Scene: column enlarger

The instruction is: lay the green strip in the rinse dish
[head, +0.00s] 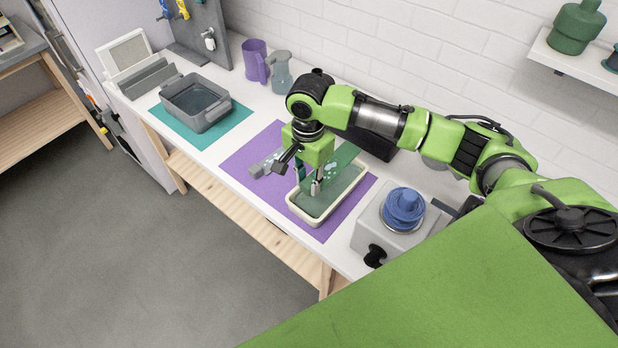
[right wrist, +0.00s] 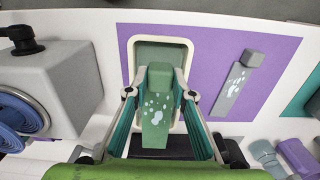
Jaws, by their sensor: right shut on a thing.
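My right gripper (head: 309,181) is shut on the green strip (head: 342,160). In the right wrist view the green strip (right wrist: 157,112), with pale spots and a thicker end block, lies between the fingertips (right wrist: 160,92). The strip overlaps a cream-rimmed dish with a green inside (head: 308,215) on a purple mat and reaches past its far rim; whether it touches the dish I cannot tell. A grey dish (head: 213,124) stands on a teal mat to the left, apart from the gripper. Which dish is the rinse dish is not marked. My left gripper is out of view.
A grey spotted strip (right wrist: 236,82) lies on the purple mat (head: 235,163) beside the cream-rimmed dish. A purple jug (head: 254,62) and a grey bottle (head: 281,72) stand at the back.

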